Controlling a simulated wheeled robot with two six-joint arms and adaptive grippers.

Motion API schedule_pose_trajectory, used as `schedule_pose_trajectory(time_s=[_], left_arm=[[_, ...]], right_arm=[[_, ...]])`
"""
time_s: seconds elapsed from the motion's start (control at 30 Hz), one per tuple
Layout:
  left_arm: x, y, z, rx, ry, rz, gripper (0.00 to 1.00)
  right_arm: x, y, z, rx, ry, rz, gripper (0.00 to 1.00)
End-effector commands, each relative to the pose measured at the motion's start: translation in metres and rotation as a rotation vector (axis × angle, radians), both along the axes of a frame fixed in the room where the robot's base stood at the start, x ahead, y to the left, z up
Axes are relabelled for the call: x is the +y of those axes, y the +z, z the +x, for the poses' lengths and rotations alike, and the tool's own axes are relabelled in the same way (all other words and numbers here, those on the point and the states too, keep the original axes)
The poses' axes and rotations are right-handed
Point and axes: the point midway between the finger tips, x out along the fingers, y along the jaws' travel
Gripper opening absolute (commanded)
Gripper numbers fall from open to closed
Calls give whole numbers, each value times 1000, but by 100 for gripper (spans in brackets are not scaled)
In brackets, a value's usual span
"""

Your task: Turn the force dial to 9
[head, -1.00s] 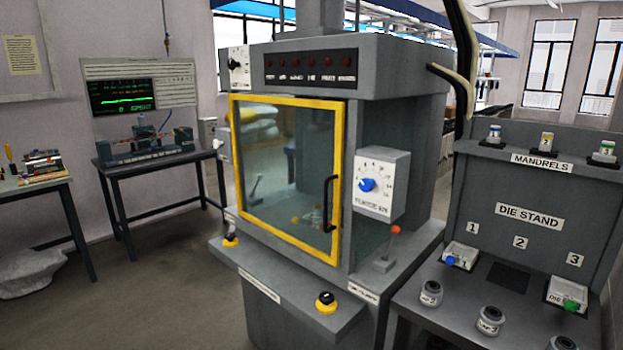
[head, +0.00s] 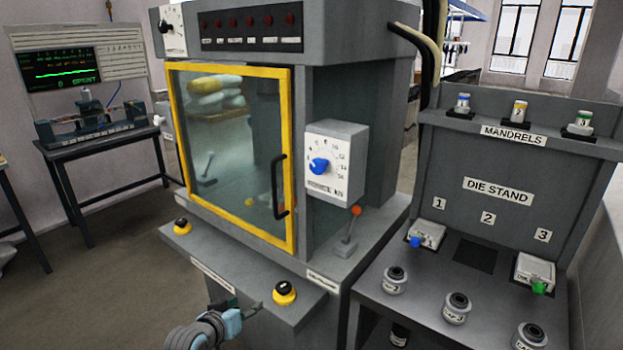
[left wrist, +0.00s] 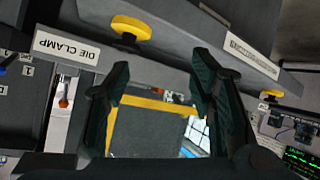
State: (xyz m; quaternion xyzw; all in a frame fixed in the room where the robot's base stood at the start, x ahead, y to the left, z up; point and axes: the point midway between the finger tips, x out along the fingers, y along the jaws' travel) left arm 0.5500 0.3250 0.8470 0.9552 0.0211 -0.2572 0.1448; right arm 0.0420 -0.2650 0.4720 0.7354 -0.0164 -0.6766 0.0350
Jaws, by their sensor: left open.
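The force dial is a blue knob (head: 319,166) on a white-faced box (head: 334,160) marked in kN, on the press's right front post. Its scale numbers are too small to read surely, and I cannot tell the exact setting. My left gripper (head: 240,309) is low in front of the press, below and left of the dial and well apart from it. In the left wrist view the left gripper (left wrist: 160,85) is open, with nothing between its fingers. The dial does not show clearly there. My right gripper is not in view.
The yellow-framed door (head: 290,170) with a black handle (head: 278,187) is shut. A lever with an orange knob (head: 356,211) stands below the dial. Yellow-based buttons (head: 284,293) sit on the front ledge. The die stand (head: 497,191) is at the right.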

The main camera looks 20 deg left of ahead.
Motion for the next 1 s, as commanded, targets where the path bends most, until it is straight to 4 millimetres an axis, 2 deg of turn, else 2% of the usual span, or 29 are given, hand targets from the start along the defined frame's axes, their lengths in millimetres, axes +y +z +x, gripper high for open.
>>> schedule_pose_trajectory(time_s=[0.03,0.07,0.1,0.2,0.3,0.37,0.47,0.57,0.8,1.0], left_arm=[[-10,82,24,-129,-42,-26,50],[-18,127,30,-195,-73,-44,50],[-31,183,32,-275,-120,-59,50],[-63,285,15,-423,-235,-72,50],[-85,337,-5,-498,-314,-66,50],[-93,349,-10,-518,-336,-65,50],[-99,354,-1,-524,-343,-68,50],[-109,354,21,-523,-345,-72,50],[-135,352,86,-521,-345,-69,50],[-146,351,116,-521,-345,-65,50]], right_arm=[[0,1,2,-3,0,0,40],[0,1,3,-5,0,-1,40],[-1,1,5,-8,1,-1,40],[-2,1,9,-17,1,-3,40],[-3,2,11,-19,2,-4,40],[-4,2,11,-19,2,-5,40],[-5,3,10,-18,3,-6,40],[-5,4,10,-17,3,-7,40],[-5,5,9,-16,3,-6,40],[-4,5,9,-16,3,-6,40]])
